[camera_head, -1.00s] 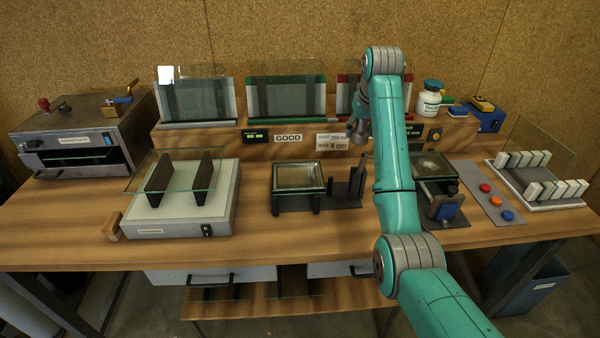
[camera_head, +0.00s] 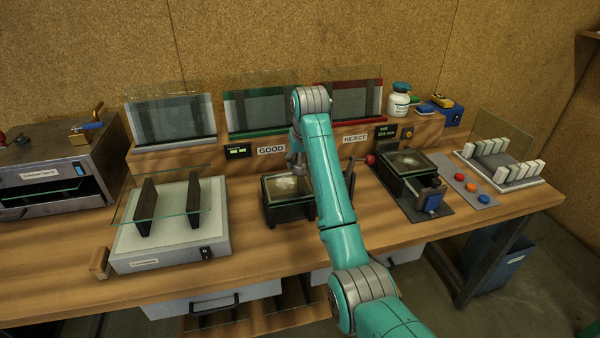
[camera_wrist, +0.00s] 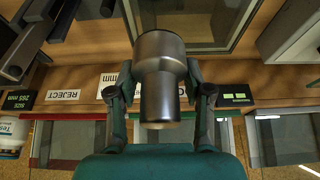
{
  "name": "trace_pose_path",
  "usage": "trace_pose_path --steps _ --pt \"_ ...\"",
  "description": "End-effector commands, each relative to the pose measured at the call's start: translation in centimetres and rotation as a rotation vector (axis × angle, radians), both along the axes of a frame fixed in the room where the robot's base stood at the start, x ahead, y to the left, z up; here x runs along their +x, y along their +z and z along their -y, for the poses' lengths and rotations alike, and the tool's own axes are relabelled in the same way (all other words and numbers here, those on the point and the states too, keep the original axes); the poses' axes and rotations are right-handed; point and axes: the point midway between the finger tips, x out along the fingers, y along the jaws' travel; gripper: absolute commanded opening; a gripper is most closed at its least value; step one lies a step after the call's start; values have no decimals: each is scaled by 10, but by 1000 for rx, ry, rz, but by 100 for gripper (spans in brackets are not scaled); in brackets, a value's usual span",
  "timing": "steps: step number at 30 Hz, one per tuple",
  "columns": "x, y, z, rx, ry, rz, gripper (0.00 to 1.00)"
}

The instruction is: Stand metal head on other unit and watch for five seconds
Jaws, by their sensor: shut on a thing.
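The metal head (camera_wrist: 160,72), a stepped shiny cylinder, sits between the two fingers of my gripper (camera_wrist: 159,92) in the wrist view. My gripper is shut on it. In the head view my arm hides most of the gripper and head; they are at the rear right of the middle dark-framed unit (camera_head: 270,215). That unit's frame holds a pale glassy plate and also shows at the top of the wrist view (camera_wrist: 235,22). I cannot tell whether the head touches it. A second similar unit (camera_head: 392,183) with a blue-tipped part stands to the right of my arm.
A grey box with glass on two dark uprights (camera_head: 150,250) stands left. Behind are glass racks (camera_head: 175,143) and signs. A button panel (camera_head: 466,186), white-slotted rack (camera_head: 530,178) and white bottle (camera_head: 398,103) are right. The front bench strip is mostly clear.

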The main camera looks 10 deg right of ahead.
Motion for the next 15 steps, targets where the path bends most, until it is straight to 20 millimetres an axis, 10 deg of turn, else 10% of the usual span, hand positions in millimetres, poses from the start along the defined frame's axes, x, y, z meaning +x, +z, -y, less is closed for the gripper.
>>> trace_pose_path --steps 15 --pt "0 -39 0 0 0 3 0"
